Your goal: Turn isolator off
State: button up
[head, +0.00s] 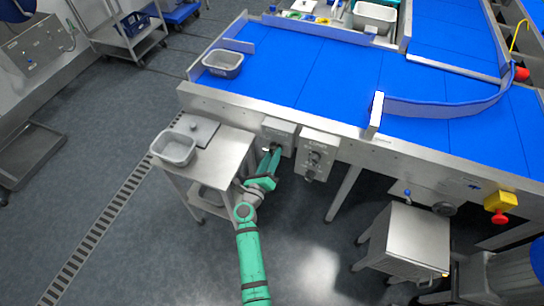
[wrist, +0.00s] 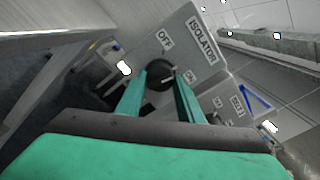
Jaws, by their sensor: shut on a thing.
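The isolator is a grey box (head: 280,130) on the front side of the blue conveyor table. In the wrist view its face (wrist: 191,35) carries the labels ISOLATOR and OFF. A dark round knob (wrist: 159,73) sits below the OFF label, with a pale line on it. My gripper (wrist: 161,82) has its two green fingers on either side of the knob, shut on it. In the head view my gripper (head: 270,152) reaches up to the box and hides the knob. I cannot tell clearly which label the knob points to.
A control box (head: 317,155) with knobs hangs right beside the isolator. A steel side table (head: 225,151) with a grey tub (head: 174,148) stands close to the left of my arm. A steel cabinet (head: 403,240) stands at the right. The floor between is clear.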

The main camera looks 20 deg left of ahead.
jog(key=n, duration=1.1)
jog(key=shift+r, duration=0.1)
jog(key=shift+n, duration=0.3)
dwell(0.3)
jog(key=o, duration=1.1)
jog(key=shift+c, duration=0.2)
jog(key=shift+s, duration=0.1)
jog(key=s, duration=1)
jog(key=shift+s+a, duration=0.15)
jog(key=shift+s, duration=0.2)
